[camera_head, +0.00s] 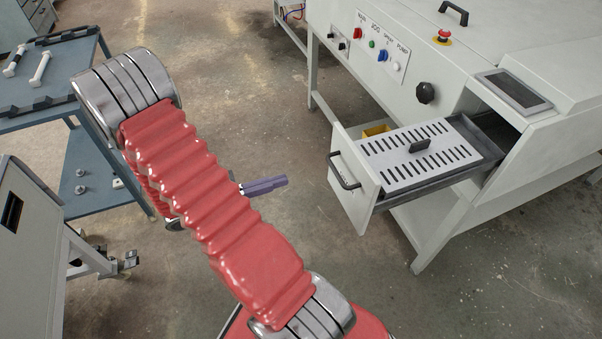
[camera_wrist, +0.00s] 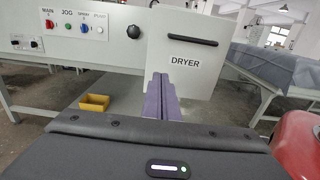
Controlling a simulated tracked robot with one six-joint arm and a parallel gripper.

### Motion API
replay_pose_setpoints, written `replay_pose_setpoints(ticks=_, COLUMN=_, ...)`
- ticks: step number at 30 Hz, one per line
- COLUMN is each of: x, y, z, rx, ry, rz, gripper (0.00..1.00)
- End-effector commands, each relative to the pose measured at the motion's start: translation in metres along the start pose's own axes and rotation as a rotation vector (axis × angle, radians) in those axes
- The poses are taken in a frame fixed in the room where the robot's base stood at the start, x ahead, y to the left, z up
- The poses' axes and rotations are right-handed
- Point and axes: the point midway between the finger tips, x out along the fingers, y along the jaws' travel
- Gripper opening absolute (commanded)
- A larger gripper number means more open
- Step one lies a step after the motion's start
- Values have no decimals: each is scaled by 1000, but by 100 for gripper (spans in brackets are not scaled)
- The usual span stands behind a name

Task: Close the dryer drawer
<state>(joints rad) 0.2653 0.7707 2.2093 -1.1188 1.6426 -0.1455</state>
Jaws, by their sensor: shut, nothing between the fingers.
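The dryer drawer (camera_head: 385,195) is pulled out of the white machine, with a slotted light plate (camera_head: 400,175) on top inside it. Its front panel has a black bar handle (camera_head: 341,172). In the wrist view the panel, labelled DRYER (camera_wrist: 190,80), faces me, with the handle (camera_wrist: 193,40) above the label. My gripper (camera_head: 284,181) has purple fingers, shut and empty, out in front of the panel with a visible gap in the head view. In the wrist view the fingers (camera_wrist: 160,79) overlap the panel's lower left part.
The machine (camera_head: 430,60) has switches, a black knob (camera_head: 425,93) and a red emergency button (camera_head: 442,36). A yellow bin (camera_wrist: 95,103) shows below it. A blue-grey cart (camera_head: 50,85) stands at the left. The floor between cart and drawer is clear.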

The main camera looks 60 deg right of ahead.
Motion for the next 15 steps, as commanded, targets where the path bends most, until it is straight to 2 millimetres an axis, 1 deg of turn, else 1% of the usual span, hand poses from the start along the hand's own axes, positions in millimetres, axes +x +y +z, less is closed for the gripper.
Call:
replay_pose_setpoints(ticks=5, x=16, y=-1, z=0, rx=-1, ry=1, rz=-3, gripper=0)
replay_pose_setpoints(ticks=15, x=59, y=-1, z=0, rx=-1, ry=0, rz=-4, gripper=0)
